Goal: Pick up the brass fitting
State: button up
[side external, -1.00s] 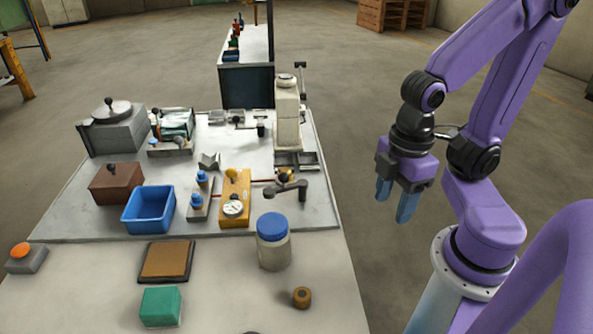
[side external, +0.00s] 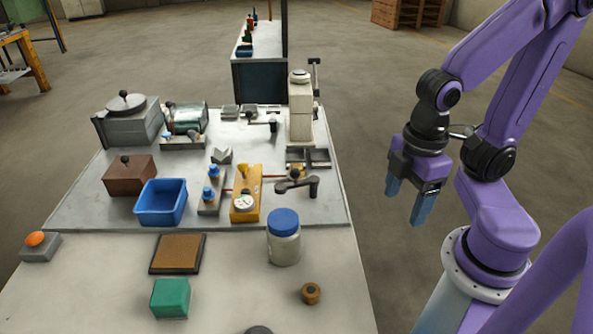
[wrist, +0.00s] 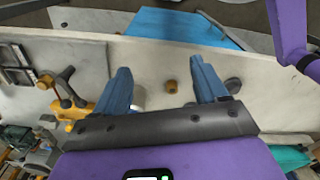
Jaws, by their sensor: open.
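The brass fitting (side external: 311,293) is a small, brownish, round piece with a dark centre. It stands alone on the pale near part of the bench, towards the right edge. My gripper (side external: 406,205) is open and empty, with its blue fingers pointing down. In the side view it hangs in the air to the right of the bench, apart from the fitting. In the wrist view the fitting (wrist: 171,87) appears between the two fingers of my gripper (wrist: 161,72), beyond their tips and not touched.
A jar with a blue lid (side external: 284,237) stands just behind the fitting. A green block (side external: 170,297) and a brown pad (side external: 178,253) lie to the left. A dark disc (side external: 258,330) shows at the lower picture edge. The bench around the fitting is clear.

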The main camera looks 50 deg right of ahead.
jog(key=w+a+r+m, duration=0.2)
jog(key=w+a+m, duration=0.1)
jog(key=w+m, duration=0.65)
jog(key=m+h, duration=0.2)
jog(key=m, duration=1.7)
send_over(297, 165)
notch_tip(297, 165, down, 11)
jog(key=shift+s+a+f, duration=0.1)
jog(key=shift+a, duration=0.05)
jog(key=shift+f, duration=2.7)
grip_shut()
jog(key=shift+r, duration=0.15)
